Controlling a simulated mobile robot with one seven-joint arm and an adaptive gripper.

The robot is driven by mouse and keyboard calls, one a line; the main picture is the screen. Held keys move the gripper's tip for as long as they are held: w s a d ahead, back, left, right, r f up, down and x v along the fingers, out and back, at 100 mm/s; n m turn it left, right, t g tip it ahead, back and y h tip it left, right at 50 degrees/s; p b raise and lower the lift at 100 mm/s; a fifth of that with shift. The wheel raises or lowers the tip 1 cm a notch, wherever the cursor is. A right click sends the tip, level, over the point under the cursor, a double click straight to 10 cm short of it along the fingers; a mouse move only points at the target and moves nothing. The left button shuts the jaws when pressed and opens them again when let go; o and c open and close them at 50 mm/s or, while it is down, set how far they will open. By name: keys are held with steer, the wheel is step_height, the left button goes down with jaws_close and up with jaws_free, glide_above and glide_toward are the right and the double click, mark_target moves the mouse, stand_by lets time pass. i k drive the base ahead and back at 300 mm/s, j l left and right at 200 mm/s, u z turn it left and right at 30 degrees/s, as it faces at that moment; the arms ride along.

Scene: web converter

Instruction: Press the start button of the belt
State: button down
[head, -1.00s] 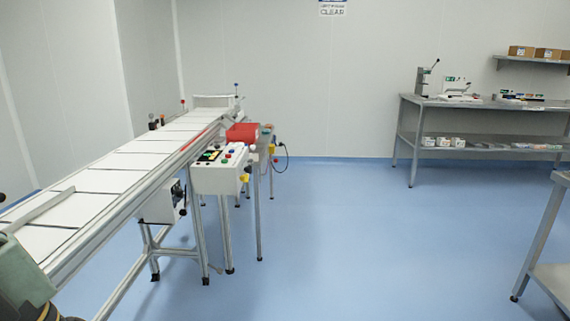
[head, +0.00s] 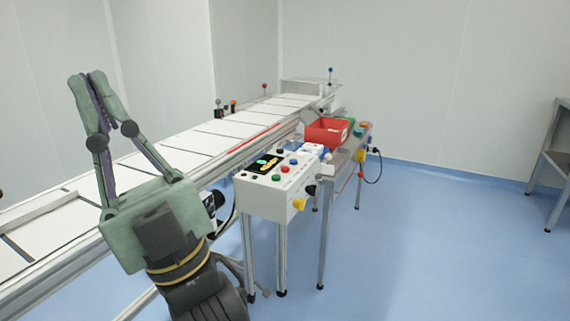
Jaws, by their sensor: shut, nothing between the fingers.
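The belt (head: 205,139) is a long white conveyor with dark cross lines, running from the lower left to the far wall. A white control box (head: 262,203) stands at its right side on metal legs. Its sloped top carries a small display (head: 264,162) and several coloured buttons, among them a green button (head: 276,177), a red button (head: 285,169) and a blue button (head: 293,162). Labels are too small to read, so I cannot tell which is the start button. My gripper (head: 88,77) is shut and empty, pointing up, left of the box and apart from it.
A red bin (head: 327,131) sits on a side table behind the box. A yellow knob (head: 299,204) and a black knob (head: 311,190) stick out from the box's right side. Blue floor (head: 420,250) is clear to the right. A metal table (head: 552,160) is at the right edge.

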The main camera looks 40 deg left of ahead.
mark_target(276, 177)
steer(key=i+l+u, duration=0.15)
steer(key=i+u, duration=0.25)
steer(key=i+l+u, duration=0.35)
steer(key=i, duration=0.2)
steer(key=i+l+u, duration=0.8)
